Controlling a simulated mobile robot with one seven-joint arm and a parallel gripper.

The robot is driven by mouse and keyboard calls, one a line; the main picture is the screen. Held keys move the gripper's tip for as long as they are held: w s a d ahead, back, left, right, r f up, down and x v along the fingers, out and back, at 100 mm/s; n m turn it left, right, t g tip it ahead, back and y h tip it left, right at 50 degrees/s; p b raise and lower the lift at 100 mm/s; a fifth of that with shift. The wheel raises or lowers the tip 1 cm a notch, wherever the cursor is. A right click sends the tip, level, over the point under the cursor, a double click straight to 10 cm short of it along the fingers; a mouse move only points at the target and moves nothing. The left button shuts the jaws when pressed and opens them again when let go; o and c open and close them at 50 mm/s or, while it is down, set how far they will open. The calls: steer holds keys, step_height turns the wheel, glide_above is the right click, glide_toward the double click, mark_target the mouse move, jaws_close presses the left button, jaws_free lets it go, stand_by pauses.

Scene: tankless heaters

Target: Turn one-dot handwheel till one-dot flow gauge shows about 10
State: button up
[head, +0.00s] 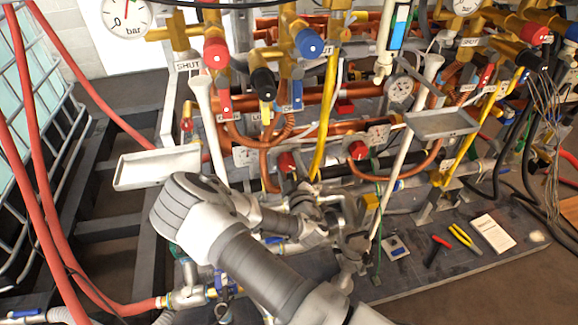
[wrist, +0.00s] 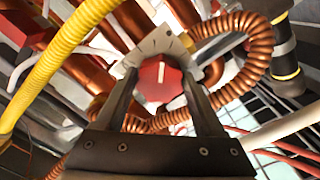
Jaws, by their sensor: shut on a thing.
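In the wrist view a red handwheel (wrist: 158,84) with a white line on its face sits between the two fingers of my gripper (wrist: 160,76). The fingers are shut on its sides. A pale plate (wrist: 152,47) with dark marks is behind it; I cannot make out a dot count. In the head view my gripper (head: 300,192) is small and partly hidden by my arm, just below the left red handwheel (head: 287,162). Another red handwheel (head: 358,150) is to its right. A small round gauge (head: 400,89) is at upper right; its reading and dots are too small to tell.
Copper pipes and a yellow hose (head: 328,110) crowd around the handwheels. Two metal trays (head: 158,166) (head: 440,123) stick out at the sides. Pliers (head: 466,238) and a white card (head: 493,233) lie on the bench at right. A large bar gauge (head: 127,14) is at top left.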

steer(key=shift+c, duration=1)
steer(key=shift+m, duration=0.3)
steer(key=m, duration=0.4)
steer(key=shift+w+m+b, duration=0.1)
steer(key=shift+m+b, duration=0.2)
steer(key=m+b, duration=0.1)
steer(key=m, duration=0.2)
steer(key=shift+f+m+b, duration=0.1)
steer(key=shift+m+b, duration=1.1)
steer(key=shift+m, duration=0.6)
steer(key=shift+a, duration=0.1)
